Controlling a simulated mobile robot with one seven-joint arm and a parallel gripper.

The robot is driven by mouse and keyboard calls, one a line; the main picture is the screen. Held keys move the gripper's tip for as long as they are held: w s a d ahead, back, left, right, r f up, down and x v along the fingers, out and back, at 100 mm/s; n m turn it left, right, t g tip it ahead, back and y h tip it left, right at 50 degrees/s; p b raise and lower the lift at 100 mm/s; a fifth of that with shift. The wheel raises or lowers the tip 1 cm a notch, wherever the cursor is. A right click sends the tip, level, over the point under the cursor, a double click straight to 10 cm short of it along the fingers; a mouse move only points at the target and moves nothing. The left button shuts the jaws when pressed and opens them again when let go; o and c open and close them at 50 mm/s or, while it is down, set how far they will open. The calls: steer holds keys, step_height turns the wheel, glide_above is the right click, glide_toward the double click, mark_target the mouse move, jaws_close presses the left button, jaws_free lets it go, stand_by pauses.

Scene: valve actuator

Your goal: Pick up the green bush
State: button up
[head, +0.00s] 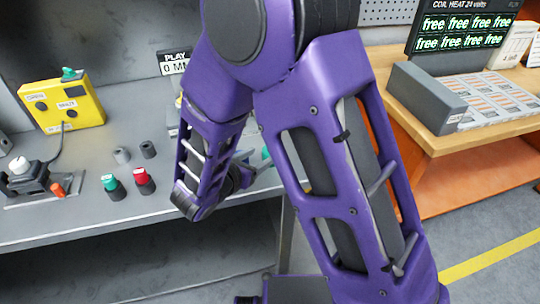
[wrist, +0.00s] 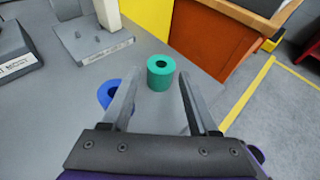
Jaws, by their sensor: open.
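The green bush (wrist: 160,73) is a short upright cylinder with a dark hole in its top, standing on the grey bench top in the wrist view. My gripper (wrist: 157,76) is open and empty. The bush shows in the gap between its two fingers, ahead of the tips, and nothing is gripped. In the head view my arm hides most of the gripper. A small teal patch (head: 266,153) beside the arm may be the bush, but I cannot tell for sure.
A blue bush (wrist: 106,98) stands close by on the left, partly behind the left finger. A metal plate with a post (wrist: 92,44) stands farther left. The bench's right edge is near. Red-capped (head: 144,181) and green-capped (head: 112,187) parts stand at left in the head view.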

mark_target(268, 152)
steer(key=x, duration=0.4)
steer(key=shift+w+d+f, duration=0.2)
steer(key=shift+f, duration=0.05)
jaws_close()
